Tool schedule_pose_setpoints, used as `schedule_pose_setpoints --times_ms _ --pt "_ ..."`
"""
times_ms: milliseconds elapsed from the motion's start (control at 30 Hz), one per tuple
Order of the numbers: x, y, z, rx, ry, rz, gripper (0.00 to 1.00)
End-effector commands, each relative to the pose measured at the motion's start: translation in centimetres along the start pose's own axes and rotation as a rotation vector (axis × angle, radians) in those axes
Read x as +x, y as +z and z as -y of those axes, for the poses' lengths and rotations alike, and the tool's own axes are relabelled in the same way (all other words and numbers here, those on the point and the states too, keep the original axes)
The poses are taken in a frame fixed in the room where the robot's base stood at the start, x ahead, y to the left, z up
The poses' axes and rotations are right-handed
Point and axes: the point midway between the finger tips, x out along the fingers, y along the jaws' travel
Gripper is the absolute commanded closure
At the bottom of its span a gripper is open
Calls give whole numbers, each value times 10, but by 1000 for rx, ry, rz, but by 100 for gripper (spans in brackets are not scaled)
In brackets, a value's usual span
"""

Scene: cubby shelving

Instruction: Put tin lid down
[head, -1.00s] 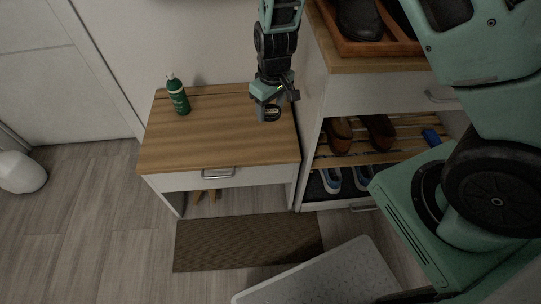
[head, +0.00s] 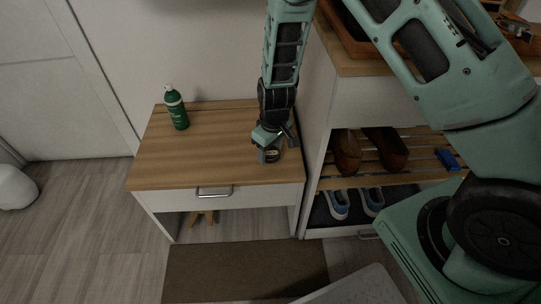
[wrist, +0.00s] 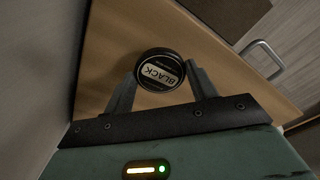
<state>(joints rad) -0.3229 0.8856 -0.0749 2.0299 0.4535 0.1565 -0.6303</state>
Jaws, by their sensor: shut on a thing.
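The tin lid (wrist: 160,70) is a round black disc with a pale label reading "BLACK". In the wrist view it sits between the two fingers of my gripper (wrist: 162,84), which is shut on it. In the head view my gripper (head: 269,154) is over the right part of the wooden bench top (head: 205,160), near the shelf unit's side. The lid is small and mostly hidden there. I cannot tell whether it touches the wood.
The bench's middle is clear. A drawer handle (head: 214,191) is on its front. The shelf unit (head: 318,130) with brown shoes (head: 346,152) and blue shoes (head: 337,204) stands close on the right.

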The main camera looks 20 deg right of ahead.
Motion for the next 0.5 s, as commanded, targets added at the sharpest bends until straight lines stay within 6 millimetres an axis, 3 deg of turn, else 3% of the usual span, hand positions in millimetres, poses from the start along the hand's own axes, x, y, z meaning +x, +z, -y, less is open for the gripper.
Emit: schedule_pose_setpoints --times_ms 133,500 --pt "22 2 0 1 -1 1 68" --pt "25 2 0 0 0 0 68"
